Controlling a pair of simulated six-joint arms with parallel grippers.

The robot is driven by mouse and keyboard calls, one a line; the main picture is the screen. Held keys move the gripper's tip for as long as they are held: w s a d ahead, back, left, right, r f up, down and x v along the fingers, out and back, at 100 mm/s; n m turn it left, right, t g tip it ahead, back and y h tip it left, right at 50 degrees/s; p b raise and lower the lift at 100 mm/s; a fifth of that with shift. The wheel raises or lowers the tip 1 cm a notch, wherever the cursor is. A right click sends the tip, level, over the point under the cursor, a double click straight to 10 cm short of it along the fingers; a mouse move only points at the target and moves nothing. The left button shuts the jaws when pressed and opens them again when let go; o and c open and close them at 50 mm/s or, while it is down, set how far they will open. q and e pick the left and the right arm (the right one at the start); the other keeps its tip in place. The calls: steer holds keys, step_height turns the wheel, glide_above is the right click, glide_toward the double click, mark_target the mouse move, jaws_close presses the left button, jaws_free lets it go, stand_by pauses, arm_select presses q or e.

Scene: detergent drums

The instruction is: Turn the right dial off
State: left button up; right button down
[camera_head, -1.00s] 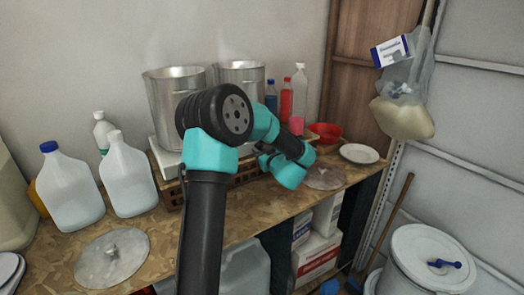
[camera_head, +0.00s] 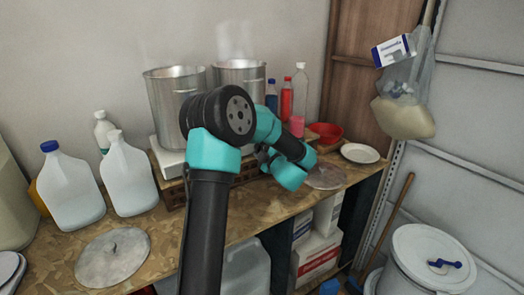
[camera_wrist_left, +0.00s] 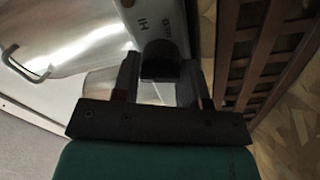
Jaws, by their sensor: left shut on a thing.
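A black dial (camera_wrist_left: 160,62) sits on the pale front of the hotplate (camera_wrist_left: 120,22), close to printed marks that include "HI". My left gripper (camera_wrist_left: 160,74) has a finger on each side of the dial and is shut on it. In the head view, the white hotplate (camera_head: 170,158) bears a left metal pot (camera_head: 173,95) and a right metal pot (camera_head: 240,78). My left arm (camera_head: 222,118) covers most of the hotplate's front, so the dials are hidden there. My right gripper is not in view.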

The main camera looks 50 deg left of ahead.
arm_select(q)
steer(key=shift+f+n, duration=0.15)
steer(key=shift+n, duration=1.35)
steer(key=o, duration=0.9)
steer(key=r+v, duration=0.1)
steer(key=v, duration=1.6)
steer(key=shift+d+f, duration=0.25)
steer(key=shift+f, duration=0.2)
